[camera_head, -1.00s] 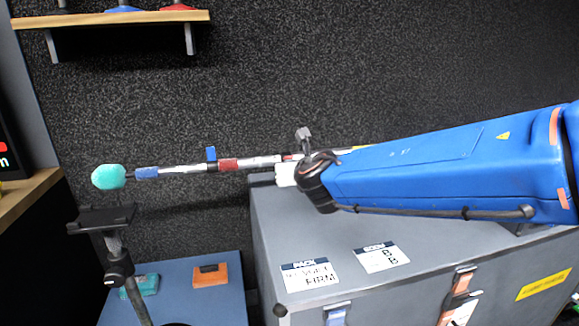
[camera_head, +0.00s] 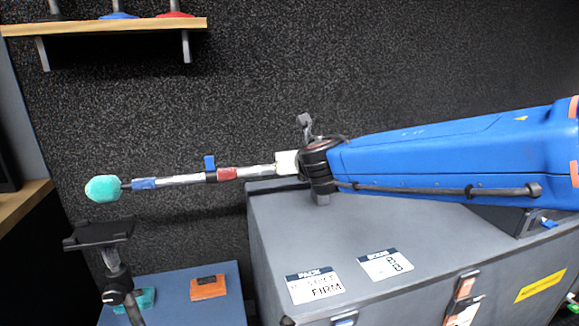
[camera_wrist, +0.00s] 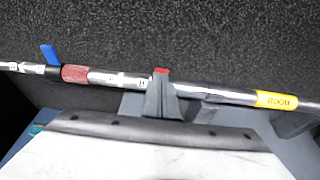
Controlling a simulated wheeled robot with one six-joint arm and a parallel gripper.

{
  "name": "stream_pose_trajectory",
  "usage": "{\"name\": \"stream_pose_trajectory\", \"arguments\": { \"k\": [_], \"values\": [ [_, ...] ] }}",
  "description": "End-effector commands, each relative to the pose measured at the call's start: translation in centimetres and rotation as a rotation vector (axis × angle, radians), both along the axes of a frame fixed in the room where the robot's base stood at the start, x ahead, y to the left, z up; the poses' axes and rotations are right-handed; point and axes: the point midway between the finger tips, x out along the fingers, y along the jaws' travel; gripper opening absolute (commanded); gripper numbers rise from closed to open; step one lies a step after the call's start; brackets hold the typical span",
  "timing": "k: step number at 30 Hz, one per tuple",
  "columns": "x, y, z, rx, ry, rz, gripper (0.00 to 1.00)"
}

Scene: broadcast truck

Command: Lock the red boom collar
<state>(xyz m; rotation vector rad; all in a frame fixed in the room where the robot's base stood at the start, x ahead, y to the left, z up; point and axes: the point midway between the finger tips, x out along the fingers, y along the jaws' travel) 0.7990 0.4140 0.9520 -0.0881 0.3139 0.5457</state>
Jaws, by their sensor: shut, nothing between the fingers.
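The boom pole runs roughly level, with a teal foam tip (camera_head: 103,188) at its left end and a blue band (camera_head: 143,184) beside it. The red collar (camera_head: 227,174) sits farther right; it also shows in the wrist view (camera_wrist: 75,73). A blue lever (camera_head: 210,162) sticks up across the pole at the collar's left side. It also stands up in the wrist view (camera_wrist: 50,54). My gripper (camera_wrist: 161,76) is shut and empty, at the pole to the right of the red collar. A small red patch shows at its tips. In the head view its fingers are hidden.
A grey case (camera_head: 400,225) with labels stands below my arm. A dark stand (camera_head: 100,235) rises at the left, before a blue surface with an orange block (camera_head: 208,287). A shelf (camera_head: 110,26) hangs above.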

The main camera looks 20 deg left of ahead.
Motion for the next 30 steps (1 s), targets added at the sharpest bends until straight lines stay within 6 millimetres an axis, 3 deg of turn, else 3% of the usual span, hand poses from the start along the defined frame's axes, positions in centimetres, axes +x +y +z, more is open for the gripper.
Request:
{"name": "stream_pose_trajectory", "arguments": {
  "k": [7, 30],
  "values": [
    [1.3, 0.8, 1.3, 0.000, 0.001, -0.001, 0.00],
    [1.2, 0.7, 2.8, -0.001, 0.001, -0.001, 0.00]
  ]
}}
